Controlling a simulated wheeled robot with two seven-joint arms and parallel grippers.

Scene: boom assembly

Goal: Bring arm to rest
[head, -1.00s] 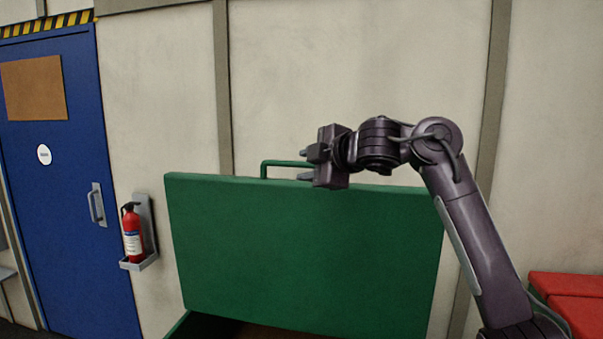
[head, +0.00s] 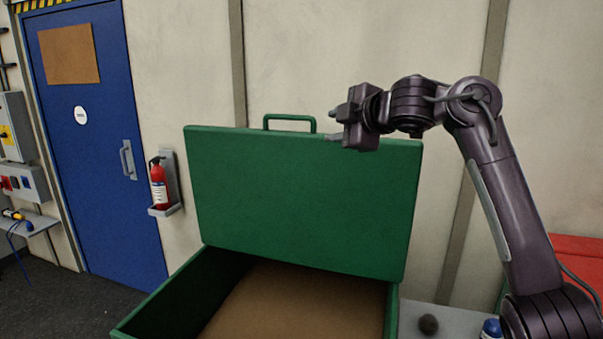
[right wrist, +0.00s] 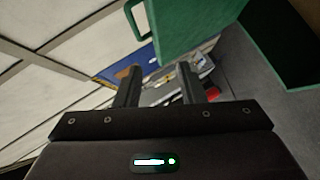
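My right gripper (head: 335,124) is at the upper right of the head view, by the top edge of the raised green lid (head: 300,195). It points left, to the right of the lid's handle (head: 290,118). Its fingers are apart with nothing between them; they also show spread and empty in the right wrist view (right wrist: 158,82). Whether it touches the lid I cannot tell; the handle is clear of the fingers. The open green box (head: 180,293) has a brown bottom and shows no contents. My left gripper is not in view.
A red fire extinguisher (head: 159,185) hangs on the wall beside a blue door (head: 95,150). A grey surface right of the box holds a small dark round thing (head: 428,324) and a blue-topped item (head: 491,328). Red boxes (head: 580,256) stand at the far right.

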